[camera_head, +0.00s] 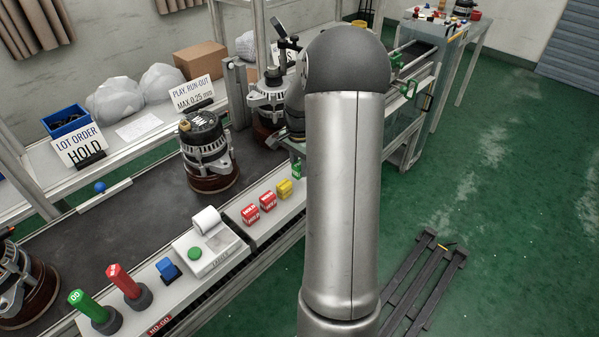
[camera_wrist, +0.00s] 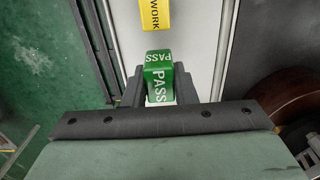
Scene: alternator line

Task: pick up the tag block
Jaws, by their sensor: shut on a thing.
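The tag block between my jaws is a green block marked PASS (camera_wrist: 158,78), seen in the wrist view. My gripper (camera_wrist: 155,92) is shut on it, with one dark finger on each side. In the head view the green block (camera_head: 297,169) shows at the right end of the row of tag blocks, partly hidden by my arm. My gripper is mostly hidden behind my arm there. Whether the block touches the ledge below I cannot tell.
A yellow block marked WORK (camera_wrist: 155,14) stands just beyond the green one. Two red HOLD blocks (camera_head: 250,214) (camera_head: 268,201) sit further left on the ledge. An alternator (camera_head: 206,150) stands on the dark conveyor (camera_head: 150,215). A label printer (camera_head: 207,245) is at the front.

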